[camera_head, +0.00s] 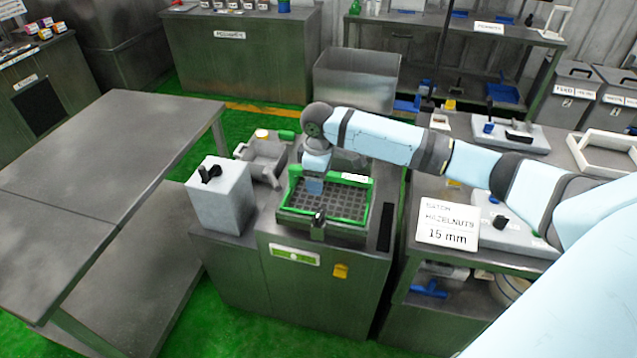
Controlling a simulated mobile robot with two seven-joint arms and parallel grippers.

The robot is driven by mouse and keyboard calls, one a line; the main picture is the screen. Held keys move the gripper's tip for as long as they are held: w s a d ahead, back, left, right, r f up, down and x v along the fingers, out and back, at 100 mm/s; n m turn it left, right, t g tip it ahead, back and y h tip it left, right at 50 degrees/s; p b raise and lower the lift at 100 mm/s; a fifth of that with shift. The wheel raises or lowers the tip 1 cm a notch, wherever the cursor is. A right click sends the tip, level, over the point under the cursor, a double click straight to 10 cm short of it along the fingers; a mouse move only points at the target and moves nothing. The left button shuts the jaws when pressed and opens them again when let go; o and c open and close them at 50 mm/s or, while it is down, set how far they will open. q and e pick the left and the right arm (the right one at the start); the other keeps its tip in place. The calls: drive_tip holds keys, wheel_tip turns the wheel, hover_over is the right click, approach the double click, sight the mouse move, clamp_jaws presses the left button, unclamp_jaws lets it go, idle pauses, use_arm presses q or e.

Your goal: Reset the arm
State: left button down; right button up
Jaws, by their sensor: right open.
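My right arm, light blue with dark joints, reaches in from the right across the middle of the view. Its wrist bends down over a grey machine, and my right gripper (314,187) points down at the left part of a green-framed tray (366,205) with a dark grid floor. The gripper is open; its fingertips are small here, and I cannot tell whether they touch the tray. My left gripper is not in view.
A grey box with a black knob (220,195) stands left of the tray. A large bare metal table (100,150) fills the left. An open metal bin (356,80) is behind the arm.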

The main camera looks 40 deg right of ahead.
idle(0.4)
drive_tip(key=s+a+f+m+t+y+p, duration=0.1)
drive_tip(key=s+a+f+t+y, duration=0.15)
drive_tip(key=s+a+f, duration=0.55)
drive_tip(key=s+a+f+t+y+p, duration=0.1)
drive_tip(key=s+a+f+t+y, duration=0.2)
drive_tip(key=a+f, duration=0.5)
drive_tip(key=s+r+m+t+h+p, duration=0.1)
drive_tip(key=s+m+t, duration=0.3)
drive_tip(key=s, duration=1.2)
drive_tip(key=shift+a+r+t+h, duration=0.4)
drive_tip(key=shift+r+t+h, duration=0.1)
drive_tip(key=shift+t+h, duration=0.2)
